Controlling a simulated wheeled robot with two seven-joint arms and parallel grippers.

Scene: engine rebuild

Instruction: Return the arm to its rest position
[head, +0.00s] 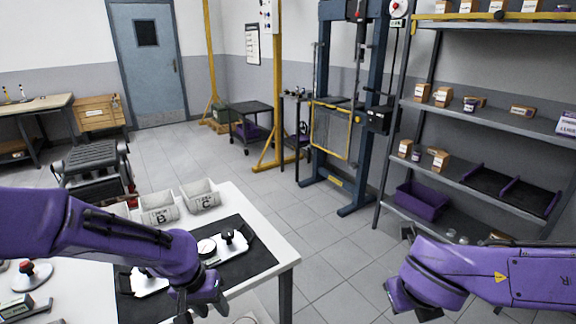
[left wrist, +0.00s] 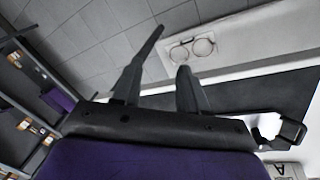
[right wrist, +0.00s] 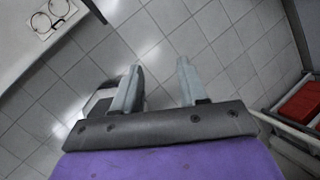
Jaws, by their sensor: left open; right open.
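My left arm comes in from the left in the head view, its wrist above the front of the white table (head: 265,205). My left gripper (left wrist: 171,50) is open in the left wrist view, with nothing between its fingers; the table's edge and floor lie beyond. My right arm is at the lower right of the head view, over the floor between table and shelves. My right gripper (right wrist: 160,67) is open and empty in the right wrist view, with floor tiles behind it.
A shelf rack (head: 480,105) stands right, with a purple bin (head: 420,200). Floor is clear between table and rack.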

